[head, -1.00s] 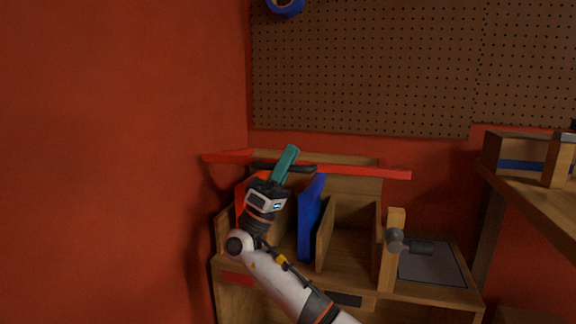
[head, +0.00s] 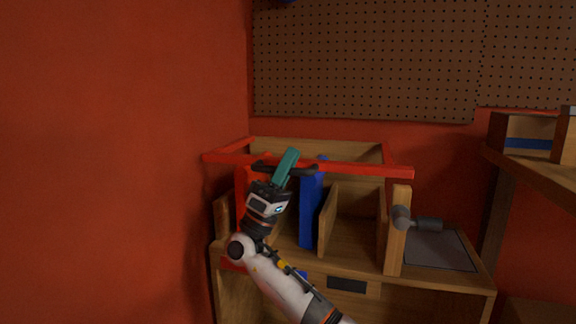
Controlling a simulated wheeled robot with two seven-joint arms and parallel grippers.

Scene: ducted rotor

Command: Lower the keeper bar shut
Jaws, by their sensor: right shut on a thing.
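The keeper bar (head: 350,169) is a long red bar across the front of a wooden rack, with red side arms running back at both ends. Its dark grip (head: 305,170) is near its left part. My right gripper (head: 287,166) with teal fingers is shut on that grip. The bar crosses in front of the upper part of an upright blue board (head: 311,210) and a red board (head: 241,195), partly hidden by my gripper. A wooden post (head: 398,235) with a grey knob-like fitting (head: 402,217) stands below the bar's right end. My left gripper is not in view.
The rack (head: 360,258) has a wooden divider (head: 328,220) and an open slot right of it. A grey pad (head: 440,250) lies right of the post. A red wall is close on the left. A wooden shelf (head: 540,172) juts in at right; a pegboard (head: 370,60) is behind.

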